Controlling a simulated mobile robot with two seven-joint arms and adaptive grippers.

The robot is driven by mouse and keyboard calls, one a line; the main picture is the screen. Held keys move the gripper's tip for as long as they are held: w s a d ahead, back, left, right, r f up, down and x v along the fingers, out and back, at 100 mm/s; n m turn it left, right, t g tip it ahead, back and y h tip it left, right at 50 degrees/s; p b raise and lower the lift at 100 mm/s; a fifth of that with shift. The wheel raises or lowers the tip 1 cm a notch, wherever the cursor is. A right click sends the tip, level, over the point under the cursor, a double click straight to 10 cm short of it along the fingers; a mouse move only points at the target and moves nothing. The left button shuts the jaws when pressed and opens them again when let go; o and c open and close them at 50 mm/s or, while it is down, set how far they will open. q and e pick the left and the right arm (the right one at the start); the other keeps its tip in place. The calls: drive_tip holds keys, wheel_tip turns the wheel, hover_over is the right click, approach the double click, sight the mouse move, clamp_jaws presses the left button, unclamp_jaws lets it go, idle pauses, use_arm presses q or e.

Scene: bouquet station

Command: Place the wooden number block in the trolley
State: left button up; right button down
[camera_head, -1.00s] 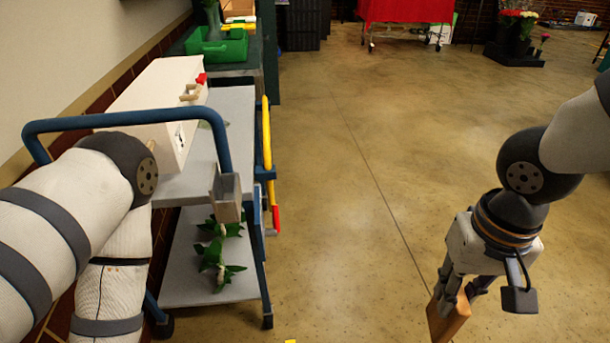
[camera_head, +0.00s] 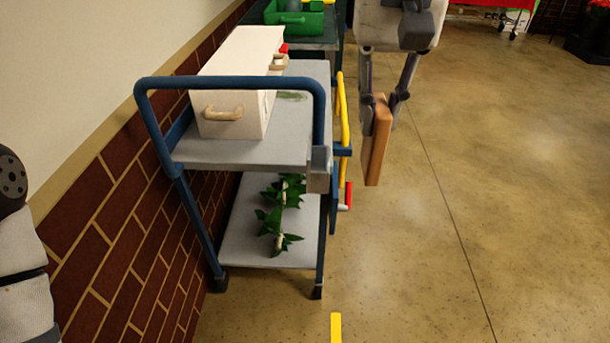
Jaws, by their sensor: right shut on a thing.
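The wooden number block (camera_head: 378,145) is a tan slab held upright in my right gripper (camera_head: 384,104). The gripper is shut on its upper part, and the block hangs in the air just right of the trolley as seen here. The trolley (camera_head: 243,152) has a blue frame and two grey shelves. A white box (camera_head: 235,82) with wooden handles stands on its top shelf. Green leafy stems (camera_head: 279,215) lie on the lower shelf (camera_head: 255,245). My left arm shows at the left edge, but its gripper is out of view.
A yellow bar with a red end (camera_head: 342,115) is at the trolley's right side. A green crate (camera_head: 293,18) stands on a table behind. A brick wall (camera_head: 105,215) runs close along the left. The floor (camera_head: 510,190) at right is clear.

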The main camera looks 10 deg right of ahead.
drive_tip(key=shift+w+a+r, duration=0.1)
drive_tip(key=shift+w+r, duration=0.2)
drive_tip(key=w+a+f+b, duration=0.1)
drive_tip(key=w+f, duration=0.3)
drive_tip(key=w+a+f+b, duration=0.1)
drive_tip(key=w+f, duration=0.3)
drive_tip(key=f, duration=0.1)
drive_tip(key=w+a+f+b, duration=0.1)
drive_tip(key=w+f, duration=0.3)
drive_tip(key=shift+w+a+f, duration=0.15)
drive_tip(key=shift+w+a, duration=0.15)
drive_tip(key=shift+f, duration=0.2)
drive_tip(key=c, duration=1.5)
unclamp_jaws()
drive_tip(key=shift+c, duration=0.2)
use_arm(q)
drive_tip(key=shift+g, duration=0.8)
drive_tip(key=s+f, duration=0.4)
use_arm(e)
drive_tip(key=shift+d+r, duration=0.1)
drive_tip(key=shift+r, duration=0.05)
use_arm(q)
drive_tip(key=shift+r, duration=0.1)
use_arm(e)
drive_tip(key=shift+w+r, duration=0.1)
drive_tip(key=shift+w, duration=0.05)
